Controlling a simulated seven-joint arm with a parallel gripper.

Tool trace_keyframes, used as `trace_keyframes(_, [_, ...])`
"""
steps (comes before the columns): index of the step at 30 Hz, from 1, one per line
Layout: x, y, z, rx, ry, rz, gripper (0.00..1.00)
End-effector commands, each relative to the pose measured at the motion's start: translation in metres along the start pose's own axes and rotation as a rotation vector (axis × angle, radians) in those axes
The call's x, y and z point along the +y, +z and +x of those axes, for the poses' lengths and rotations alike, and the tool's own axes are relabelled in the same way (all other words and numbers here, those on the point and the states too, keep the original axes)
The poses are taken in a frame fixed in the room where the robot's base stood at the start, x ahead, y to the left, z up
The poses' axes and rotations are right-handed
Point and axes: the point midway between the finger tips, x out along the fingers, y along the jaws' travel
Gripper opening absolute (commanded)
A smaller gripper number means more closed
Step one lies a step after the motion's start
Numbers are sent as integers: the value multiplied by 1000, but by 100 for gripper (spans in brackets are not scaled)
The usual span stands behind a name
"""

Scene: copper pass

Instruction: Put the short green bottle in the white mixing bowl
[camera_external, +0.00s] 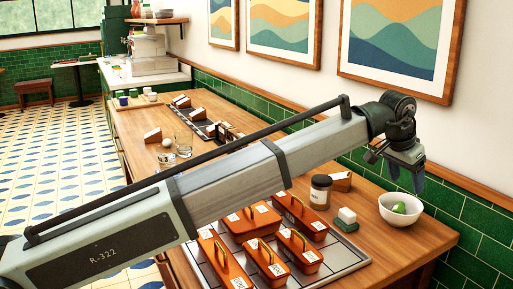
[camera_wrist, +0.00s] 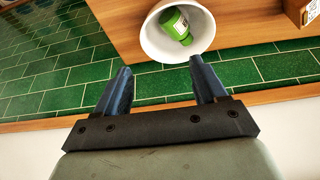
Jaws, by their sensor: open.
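The white mixing bowl (camera_external: 386,215) stands on the right end of the wooden counter, by the tiled wall. The short green bottle (camera_external: 400,208) lies tilted inside it, partly hidden by the bowl's rim. In the wrist view the bowl (camera_wrist: 150,44) is at the top, and the bottle (camera_wrist: 174,22) lies in it with a white label and lighter green cap. My gripper (camera_wrist: 160,78) is open and empty, its two blue fingers spread apart. In the external view my gripper (camera_external: 405,185) is above the bowl, close to the wall, and apart from the bottle.
Several orange lidded boxes with handles (camera_external: 250,225) sit on a grey tray left of the bowl. Framed pictures (camera_external: 398,45) hang on the wall behind my arm.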

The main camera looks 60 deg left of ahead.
Motion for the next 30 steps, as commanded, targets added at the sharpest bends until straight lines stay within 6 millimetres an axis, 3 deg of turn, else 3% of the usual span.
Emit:
trace_keyframes(6, [0, 0, -41, 3, 0, 0, 71])
trace_keyframes(12, [0, 0, -62, 1, 0, 0, 71])
trace_keyframes(26, [0, 0, -69, 0, 0, 0, 71])
trace_keyframes(30, [-10, -3, -66, 14, 2, -1, 71])
